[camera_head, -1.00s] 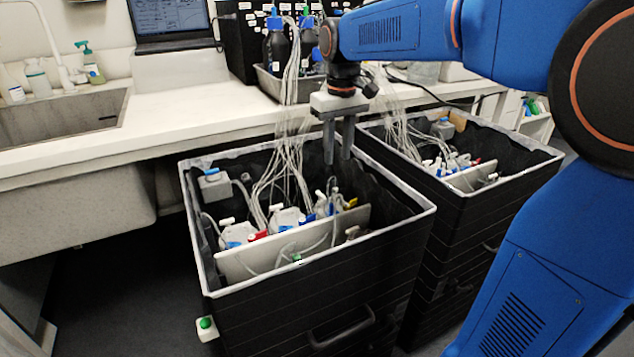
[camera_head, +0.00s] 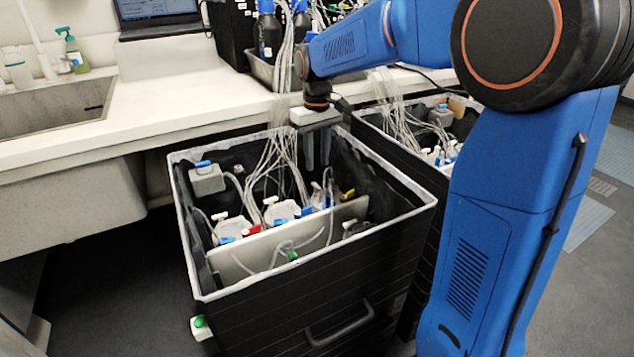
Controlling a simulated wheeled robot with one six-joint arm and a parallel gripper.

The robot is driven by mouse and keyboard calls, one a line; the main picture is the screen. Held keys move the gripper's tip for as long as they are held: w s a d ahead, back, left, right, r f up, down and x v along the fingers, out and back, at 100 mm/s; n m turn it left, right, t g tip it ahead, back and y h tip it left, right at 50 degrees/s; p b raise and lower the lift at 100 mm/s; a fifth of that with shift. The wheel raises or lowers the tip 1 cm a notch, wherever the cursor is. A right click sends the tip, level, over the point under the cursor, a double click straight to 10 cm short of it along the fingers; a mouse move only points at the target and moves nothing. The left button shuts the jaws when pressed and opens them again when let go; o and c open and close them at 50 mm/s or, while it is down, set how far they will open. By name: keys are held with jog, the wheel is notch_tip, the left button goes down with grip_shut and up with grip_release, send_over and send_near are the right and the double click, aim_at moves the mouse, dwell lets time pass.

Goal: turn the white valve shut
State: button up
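My gripper (camera_head: 317,160) points down into the near black box (camera_head: 320,268), over its right rear part. Its two fingers are parallel with a small gap, and nothing shows between them. Inside the box are several small valves. White handles show at the left (camera_head: 221,216), at the middle (camera_head: 270,201) and at the right front (camera_head: 349,225). Red, blue and yellow handles sit among them. I cannot tell which white one the task means. The fingertips are above the valves near the right rear, and contact is not visible.
A pale upright panel (camera_head: 255,257) crosses the near box. Thin tubes (camera_head: 285,150) hang into it from the bench (camera_head: 215,100). A second black box (camera_head: 395,125) stands at the right, partly hidden by my arm. A sink (camera_head: 60,108) is at the left.

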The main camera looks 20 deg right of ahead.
aim_at(317, 186)
notch_tip(317, 186, down, 8)
jog(key=shift+f, duration=0.15)
dwell(0.4)
grip_shut()
